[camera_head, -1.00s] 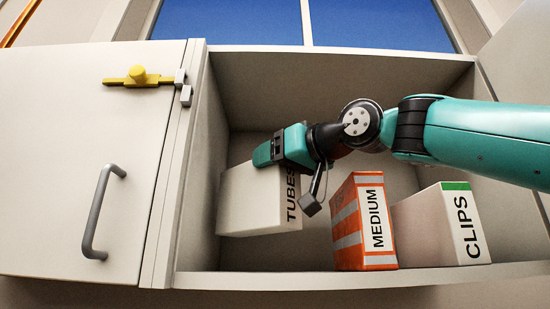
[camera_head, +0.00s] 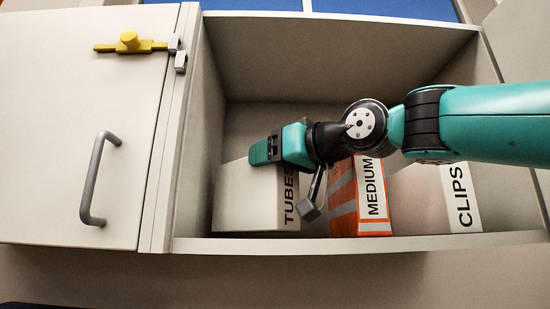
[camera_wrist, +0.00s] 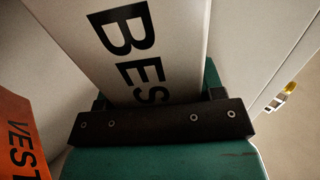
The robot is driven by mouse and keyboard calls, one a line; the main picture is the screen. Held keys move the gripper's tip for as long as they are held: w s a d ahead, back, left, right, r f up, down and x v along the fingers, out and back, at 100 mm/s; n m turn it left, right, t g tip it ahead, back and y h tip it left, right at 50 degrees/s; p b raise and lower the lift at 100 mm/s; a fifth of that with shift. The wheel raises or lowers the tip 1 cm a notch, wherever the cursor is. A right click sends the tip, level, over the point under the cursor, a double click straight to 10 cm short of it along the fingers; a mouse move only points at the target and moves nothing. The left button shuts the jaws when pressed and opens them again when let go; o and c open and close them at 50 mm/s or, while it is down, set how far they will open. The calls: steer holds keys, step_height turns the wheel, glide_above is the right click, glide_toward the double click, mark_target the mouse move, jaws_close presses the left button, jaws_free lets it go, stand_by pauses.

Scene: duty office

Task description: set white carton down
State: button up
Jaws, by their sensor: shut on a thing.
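The white carton (camera_head: 246,200) labelled TUBES is at the left end of the open cupboard compartment, beside its left wall. My gripper (camera_head: 268,152) is shut on the carton's upper part, reaching in from the right. In the wrist view the carton (camera_wrist: 188,30) stands between the fingers, its black lettering partly in view, and the gripper (camera_wrist: 160,115) spans it. In the head view the carton looks upright, with its lower edge close to the compartment floor. I cannot tell whether it touches the floor.
An orange-and-grey box (camera_head: 345,205) labelled MEDIUM stands right of the carton, with a white CLIPS box (camera_head: 425,200) beyond it. A narrow gap separates carton and orange box. The cupboard door (camera_head: 60,150) with grey handle is at left. The compartment's front edge (camera_head: 350,243) runs below.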

steer(key=shift+f+b, duration=0.6)
steer(key=shift+b, duration=0.05)
steer(key=o, duration=1.6)
